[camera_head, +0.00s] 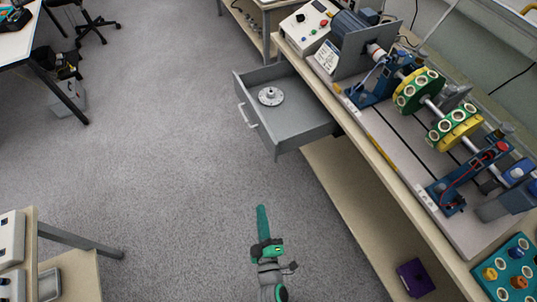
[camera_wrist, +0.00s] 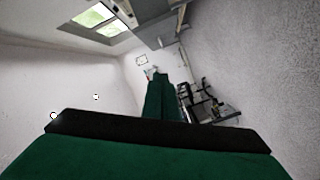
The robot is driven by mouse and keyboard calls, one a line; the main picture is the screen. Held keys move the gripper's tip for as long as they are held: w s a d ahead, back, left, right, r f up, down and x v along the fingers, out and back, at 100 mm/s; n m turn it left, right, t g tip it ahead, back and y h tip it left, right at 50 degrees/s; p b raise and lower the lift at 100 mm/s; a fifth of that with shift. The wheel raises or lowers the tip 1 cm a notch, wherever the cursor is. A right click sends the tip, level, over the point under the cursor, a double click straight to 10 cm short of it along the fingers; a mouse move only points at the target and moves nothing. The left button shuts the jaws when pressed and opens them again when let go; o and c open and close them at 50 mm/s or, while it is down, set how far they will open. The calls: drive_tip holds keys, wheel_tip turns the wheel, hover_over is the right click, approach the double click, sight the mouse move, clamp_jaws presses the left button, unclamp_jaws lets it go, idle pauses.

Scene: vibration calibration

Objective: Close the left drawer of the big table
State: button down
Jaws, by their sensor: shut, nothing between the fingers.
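The grey left drawer (camera_head: 305,118) of the big table (camera_head: 372,158) is pulled well out to the left in the head view. Its front panel (camera_head: 257,124) carries a light bar handle (camera_head: 247,115). A round metal flange (camera_head: 271,96) lies inside the drawer. My gripper (camera_head: 262,208) is below the drawer in the picture, over the floor and left of the table. Its green fingers are together and empty, apart from the drawer. The wrist view shows the green fingers (camera_wrist: 160,97) up close, and I cannot surely make out the drawer there.
A vibration rig with green and yellow discs (camera_head: 418,92) stands on the tabletop. A purple box (camera_head: 415,278) lies on the lower shelf. Other tables stand at the upper left and the lower left (camera_head: 78,272). The grey floor (camera_head: 170,130) between them is clear.

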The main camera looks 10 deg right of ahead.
drive_tip(key=w+d+f+n, duration=0.1)
drive_tip(key=w+d+n, duration=0.1)
drive_tip(key=w, duration=1)
drive_tip(key=w+d+f+n, duration=0.2)
drive_tip(key=w+d+n, duration=0.1)
drive_tip(key=w, duration=1)
drive_tip(key=shift+d+n+y, duration=0.25)
drive_tip(key=shift+n+y, duration=0.15)
drive_tip(key=shift+n, duration=0.4)
drive_tip(key=shift+d, duration=0.1)
